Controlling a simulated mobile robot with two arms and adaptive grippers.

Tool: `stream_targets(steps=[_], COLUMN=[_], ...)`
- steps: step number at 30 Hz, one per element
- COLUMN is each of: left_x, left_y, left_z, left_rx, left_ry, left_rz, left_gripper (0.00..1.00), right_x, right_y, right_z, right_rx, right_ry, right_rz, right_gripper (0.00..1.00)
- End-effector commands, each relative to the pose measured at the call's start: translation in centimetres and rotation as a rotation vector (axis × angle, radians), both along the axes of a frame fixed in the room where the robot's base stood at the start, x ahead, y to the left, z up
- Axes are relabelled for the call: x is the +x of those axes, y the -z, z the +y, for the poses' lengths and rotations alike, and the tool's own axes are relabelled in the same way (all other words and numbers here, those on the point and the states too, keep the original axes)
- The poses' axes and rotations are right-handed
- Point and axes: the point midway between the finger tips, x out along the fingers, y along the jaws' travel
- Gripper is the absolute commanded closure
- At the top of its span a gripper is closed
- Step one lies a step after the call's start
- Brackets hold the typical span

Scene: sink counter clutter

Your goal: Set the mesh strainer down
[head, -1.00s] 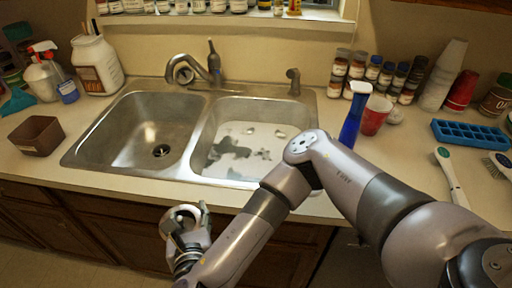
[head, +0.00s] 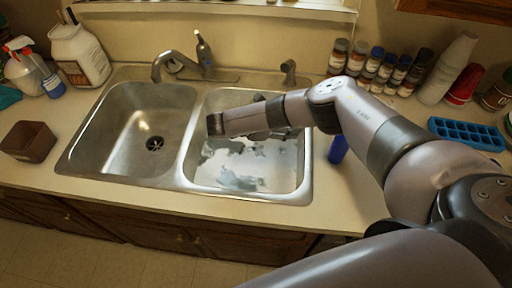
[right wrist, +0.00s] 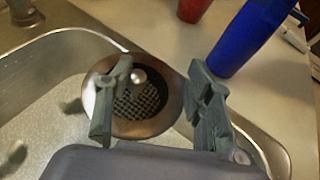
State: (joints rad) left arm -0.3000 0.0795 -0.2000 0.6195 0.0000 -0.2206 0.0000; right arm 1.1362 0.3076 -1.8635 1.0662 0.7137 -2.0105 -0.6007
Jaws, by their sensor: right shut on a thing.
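The mesh strainer (right wrist: 148,124) shows in the right wrist view as a round, brownish metal rim with a dark mesh bowl and a small shiny knob. My right gripper (right wrist: 163,78) is shut on it, with one finger on each side. It is held near the right rim of the right sink basin; I cannot tell its exact height. In the head view my forearm crosses over the right basin (head: 240,188) and hides most of the gripper, and I cannot make out the strainer there. My left gripper is not in view.
A blue spray bottle (right wrist: 252,38) and a red cup (right wrist: 194,8) stand on the counter beside the basin. The left basin (head: 125,120) is empty, with a dark drain. A brown box (head: 28,142) sits at the left. The front counter strip (head: 150,190) is clear.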

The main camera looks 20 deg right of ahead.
Motion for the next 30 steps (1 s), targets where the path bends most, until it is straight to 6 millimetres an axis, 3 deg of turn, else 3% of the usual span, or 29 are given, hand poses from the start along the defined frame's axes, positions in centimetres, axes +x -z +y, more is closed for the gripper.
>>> stream_targets(steps=[15,21,30], left_x=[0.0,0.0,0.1], left_y=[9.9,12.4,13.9], left_z=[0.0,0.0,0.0], left_rx=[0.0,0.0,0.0], left_ry=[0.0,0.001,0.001], left_rz=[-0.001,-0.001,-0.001], left_gripper=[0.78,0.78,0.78], right_x=[-0.3,-0.2,-0.2], right_y=[12.6,15.4,17.0], right_z=[-0.2,-0.2,-0.2], right_rx=[0.001,0.001,0.0], right_ry=[0.013,0.012,0.009], right_rz=[0.002,0.0,0.001], right_gripper=[0.79,0.79,0.79])
